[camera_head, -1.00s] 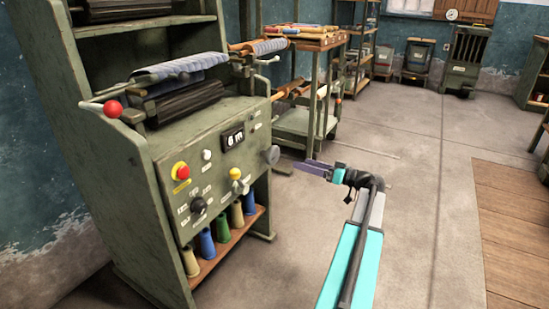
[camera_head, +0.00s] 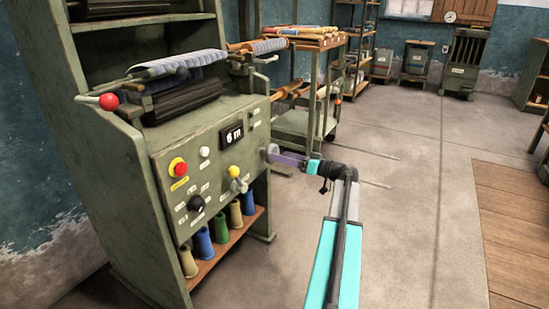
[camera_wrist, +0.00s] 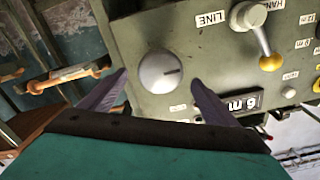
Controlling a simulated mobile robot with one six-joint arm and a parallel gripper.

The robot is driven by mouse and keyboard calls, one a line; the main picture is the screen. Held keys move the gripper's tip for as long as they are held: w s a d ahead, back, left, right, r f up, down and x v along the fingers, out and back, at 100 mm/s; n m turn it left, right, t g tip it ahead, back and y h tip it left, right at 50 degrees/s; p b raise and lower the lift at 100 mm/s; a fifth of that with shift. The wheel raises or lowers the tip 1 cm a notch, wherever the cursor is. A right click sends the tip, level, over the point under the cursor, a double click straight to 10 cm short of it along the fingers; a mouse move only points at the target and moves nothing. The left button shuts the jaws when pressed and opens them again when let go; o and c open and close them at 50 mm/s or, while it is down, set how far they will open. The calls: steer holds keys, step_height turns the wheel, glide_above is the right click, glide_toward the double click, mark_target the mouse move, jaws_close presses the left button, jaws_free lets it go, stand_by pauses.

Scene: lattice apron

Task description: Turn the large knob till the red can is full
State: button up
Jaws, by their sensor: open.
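The large knob (camera_wrist: 160,72) is a round grey dial with a dark pointer line, on the green machine's front panel. In the wrist view it lies between the two fingers of my gripper (camera_wrist: 157,85), which are open with a gap on each side. In the head view my gripper (camera_head: 277,156) reaches the panel's right edge and mostly hides the knob. The display (camera_head: 232,135) reads "6 m", and it also shows in the wrist view (camera_wrist: 238,105). I cannot make out a red can for certain in either view.
A yellow-tipped lever (camera_wrist: 268,60) sits beside the knob. The panel also has a red button (camera_head: 181,169) and a black selector (camera_head: 196,203). Several coloured spools stand on the shelf below. A rack (camera_head: 310,85) with rolls stands behind. Floor to the right is clear.

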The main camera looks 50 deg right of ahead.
mark_target(268, 153)
steer(key=shift+b+x, duration=0.5)
steer(key=shift+x, duration=1.7)
steer(key=c, duration=1.1)
